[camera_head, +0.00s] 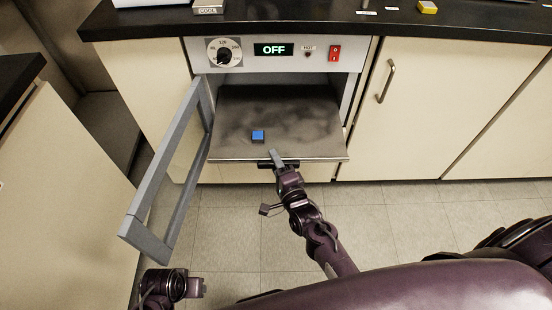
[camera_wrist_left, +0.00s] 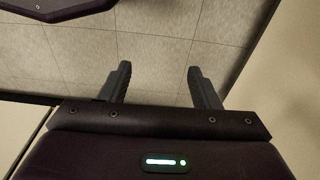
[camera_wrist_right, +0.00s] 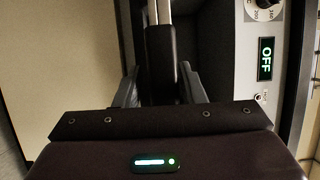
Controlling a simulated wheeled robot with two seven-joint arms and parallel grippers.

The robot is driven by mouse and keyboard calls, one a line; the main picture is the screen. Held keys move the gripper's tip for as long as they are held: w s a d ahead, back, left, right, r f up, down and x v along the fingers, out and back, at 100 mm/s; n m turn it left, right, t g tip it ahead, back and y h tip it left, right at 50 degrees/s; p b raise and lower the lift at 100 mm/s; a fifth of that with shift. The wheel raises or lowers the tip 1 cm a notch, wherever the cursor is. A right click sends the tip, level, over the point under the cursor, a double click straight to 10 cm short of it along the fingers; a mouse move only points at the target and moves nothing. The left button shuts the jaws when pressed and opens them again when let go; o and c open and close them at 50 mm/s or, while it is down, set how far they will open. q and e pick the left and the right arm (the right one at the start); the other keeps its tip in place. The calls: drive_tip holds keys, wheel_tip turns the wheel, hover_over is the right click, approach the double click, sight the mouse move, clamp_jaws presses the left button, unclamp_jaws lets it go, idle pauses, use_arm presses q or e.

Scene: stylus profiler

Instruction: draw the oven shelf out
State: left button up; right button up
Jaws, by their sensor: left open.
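The oven shelf (camera_head: 290,115) is a dark grey plate that sticks out of the open oven at the front, lying level. A small blue block (camera_head: 258,135) rests on it. The shelf's dark handle (camera_wrist_right: 160,65) is below the front edge. My right gripper (camera_head: 276,160) is at this handle; in the right wrist view its fingers close on both sides of it. My left gripper (camera_wrist_left: 158,80) is open and empty over the floor, away from the shelf; in the head view it is at the bottom left.
The oven door (camera_head: 155,205) stands swung open on the left of the shelf. The control panel (camera_head: 275,52) above reads OFF. Cabinets flank the oven, under a black worktop (camera_head: 300,18). The tiled floor (camera_head: 235,220) in front is clear.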

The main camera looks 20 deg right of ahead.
drive_tip(key=shift+o, duration=0.7)
drive_tip(key=shift+d+r, duration=0.1)
drive_tip(key=shift+r, duration=0.05)
drive_tip(key=shift+s, duration=0.2)
use_arm(q)
drive_tip(key=f, duration=0.2)
drive_tip(key=f+p, duration=0.1)
drive_tip(key=shift+s+a+f, duration=0.1)
drive_tip(key=shift+s+a, duration=0.05)
drive_tip(key=shift+a, duration=0.1)
use_arm(e)
drive_tip(key=s, duration=0.7)
drive_tip(key=shift+s+d, duration=0.15)
drive_tip(key=shift+d, duration=0.3)
